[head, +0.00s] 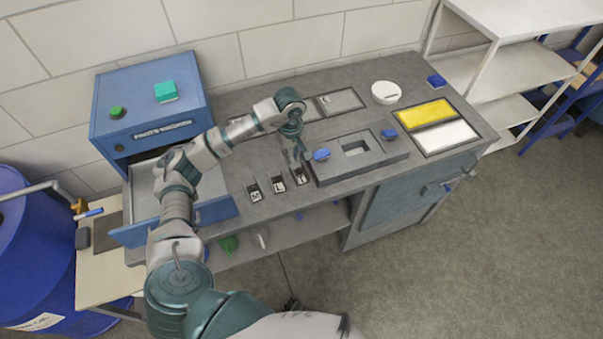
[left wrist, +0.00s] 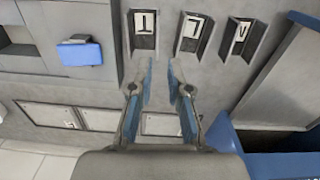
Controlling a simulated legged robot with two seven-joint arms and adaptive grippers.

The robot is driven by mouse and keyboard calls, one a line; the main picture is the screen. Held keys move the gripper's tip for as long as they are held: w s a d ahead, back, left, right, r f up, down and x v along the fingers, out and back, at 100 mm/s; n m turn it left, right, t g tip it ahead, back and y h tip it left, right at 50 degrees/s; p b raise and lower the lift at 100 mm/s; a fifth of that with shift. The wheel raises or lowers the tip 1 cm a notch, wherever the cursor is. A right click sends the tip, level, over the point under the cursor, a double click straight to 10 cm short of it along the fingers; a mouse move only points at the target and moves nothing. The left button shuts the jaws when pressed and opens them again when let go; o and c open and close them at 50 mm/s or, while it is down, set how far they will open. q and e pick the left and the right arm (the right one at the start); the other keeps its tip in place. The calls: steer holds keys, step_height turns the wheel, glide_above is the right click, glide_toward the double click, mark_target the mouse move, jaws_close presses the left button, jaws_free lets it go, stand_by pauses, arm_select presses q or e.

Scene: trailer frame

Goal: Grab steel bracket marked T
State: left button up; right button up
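Three small dark steel brackets with white letter labels stand in a row on the grey workbench. The right one in the head view (head: 300,175) is the left one in the left wrist view (left wrist: 144,30), where its label looks like an upside-down T. My left gripper (head: 299,156) hangs just above the T bracket. In the left wrist view its two fingers (left wrist: 157,75) are apart with nothing between them. My right gripper is not seen.
A grey fixture block with blue knobs (head: 358,166) stands right of the brackets. A blue cabinet (head: 150,105) with an open drawer (head: 150,190) is at the left. Yellow and white panels (head: 425,114) and a white bowl (head: 386,92) lie at the bench's right.

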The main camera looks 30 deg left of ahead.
arm_select(q)
glide_above(292, 172)
step_height(292, 172, down, 4)
steer(key=shift+f, duration=0.8)
steer(key=shift+s+d+f, duration=0.1)
steer(key=shift+d+f, duration=0.1)
steer(key=shift+f, duration=0.05)
steer(key=f, duration=0.1)
steer(key=d+f+p, duration=0.1)
steer(key=f, duration=0.1)
steer(key=shift+f, duration=0.7)
steer(key=shift+a+f, duration=0.1)
steer(key=shift+a, duration=0.35)
steer(key=shift+c, duration=0.4)
steer(key=shift+a, duration=0.2)
jaws_close()
steer(key=shift+d, duration=0.1)
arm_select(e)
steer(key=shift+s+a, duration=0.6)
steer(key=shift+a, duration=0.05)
